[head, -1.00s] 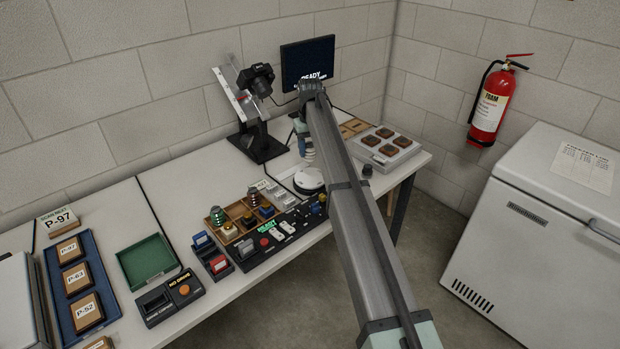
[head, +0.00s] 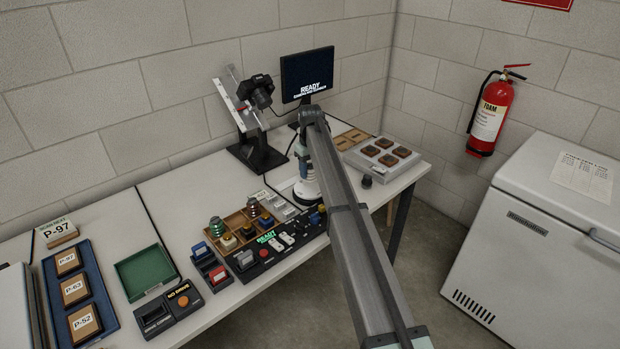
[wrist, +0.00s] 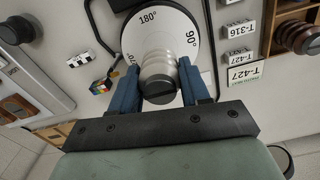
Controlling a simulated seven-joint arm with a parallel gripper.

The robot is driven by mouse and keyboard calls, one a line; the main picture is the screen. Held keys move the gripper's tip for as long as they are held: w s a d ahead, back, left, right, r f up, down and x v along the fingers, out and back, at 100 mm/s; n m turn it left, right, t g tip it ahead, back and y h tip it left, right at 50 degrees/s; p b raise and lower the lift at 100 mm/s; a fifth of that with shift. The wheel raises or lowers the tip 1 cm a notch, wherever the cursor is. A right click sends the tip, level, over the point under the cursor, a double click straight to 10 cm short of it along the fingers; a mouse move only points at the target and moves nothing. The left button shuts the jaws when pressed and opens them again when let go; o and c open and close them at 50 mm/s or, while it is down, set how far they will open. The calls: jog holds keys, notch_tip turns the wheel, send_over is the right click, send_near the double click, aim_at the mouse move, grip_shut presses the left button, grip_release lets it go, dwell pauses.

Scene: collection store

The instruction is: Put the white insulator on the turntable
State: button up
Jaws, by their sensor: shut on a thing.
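The white insulator (wrist: 158,66) is a ribbed, pale cylinder, held between the blue fingers of my gripper (wrist: 158,74) in the wrist view. The turntable (wrist: 147,28) is a white disc with degree marks, directly behind the insulator there. In the head view the insulator (head: 306,172) stands roughly upright over the turntable (head: 300,196), under my gripper. Its lower end overlaps the disc in the picture. I cannot tell whether it touches the disc or hangs just above it.
A black control panel (head: 268,256) and a wooden tray (head: 238,222) of spools and knobs lie left of the turntable. A camera on a stand (head: 260,92) and a monitor (head: 308,75) stand behind. A grey case (head: 384,165) sits at the right.

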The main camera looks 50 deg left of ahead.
aim_at(310, 177)
jog(key=shift+f, duration=1.75)
jog(key=shift+f, duration=0.15)
jog(key=o, duration=1.1)
notch_tip(310, 177, up, 12)
jog(key=shift+r, duration=0.2)
